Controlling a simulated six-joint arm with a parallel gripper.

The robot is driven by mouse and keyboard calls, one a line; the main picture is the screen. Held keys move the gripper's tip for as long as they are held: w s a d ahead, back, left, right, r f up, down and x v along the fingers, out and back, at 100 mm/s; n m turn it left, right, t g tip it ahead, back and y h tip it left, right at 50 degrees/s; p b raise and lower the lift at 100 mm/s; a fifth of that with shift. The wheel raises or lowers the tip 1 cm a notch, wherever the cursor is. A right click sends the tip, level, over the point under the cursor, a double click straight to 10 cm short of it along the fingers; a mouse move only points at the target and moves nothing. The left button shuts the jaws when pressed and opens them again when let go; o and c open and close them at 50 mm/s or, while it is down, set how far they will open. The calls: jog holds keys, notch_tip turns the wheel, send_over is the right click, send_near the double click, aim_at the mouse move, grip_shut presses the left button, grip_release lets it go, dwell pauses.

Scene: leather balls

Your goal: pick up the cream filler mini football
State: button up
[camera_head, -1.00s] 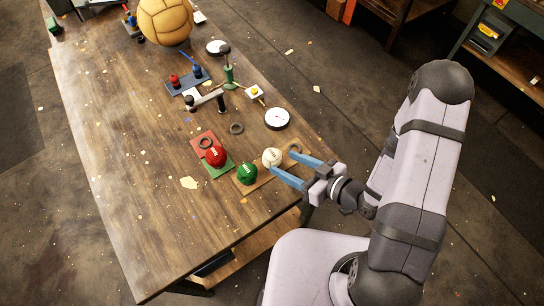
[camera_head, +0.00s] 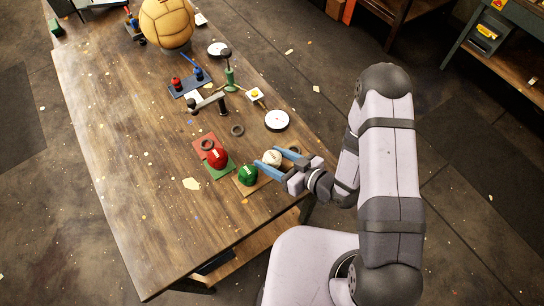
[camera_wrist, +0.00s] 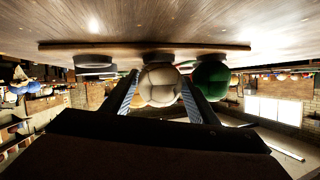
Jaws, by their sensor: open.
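The cream mini football (camera_head: 271,158) sits on a thin wooden board (camera_head: 240,188) near the table's right edge. My gripper (camera_head: 268,156) is open, with one blue finger on each side of the ball. In the wrist view, which is upside down, the cream ball (camera_wrist: 160,86) shows between the two fingers (camera_wrist: 160,97). I cannot tell whether either finger touches it. A green ball (camera_head: 247,175) is close beside the near finger, and also shows in the wrist view (camera_wrist: 211,78).
A red ball (camera_head: 217,158) and a dark ring (camera_head: 207,144) lie left on red and green plates. A white round dial (camera_head: 277,120), a green stand (camera_head: 229,76) and a big tan ball (camera_head: 167,22) are farther back. The table's front left is mostly clear.

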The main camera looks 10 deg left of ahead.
aim_at(272, 154)
jog(key=c, duration=0.7)
jog(key=shift+r, duration=0.1)
jog(key=shift+c, duration=0.2)
jog(key=shift+r+b, duration=0.6)
jog(key=shift+r, duration=2.9)
jog(key=shift+r+p, duration=0.75)
jog(key=shift+r, duration=0.7)
jog(key=shift+a, duration=0.1)
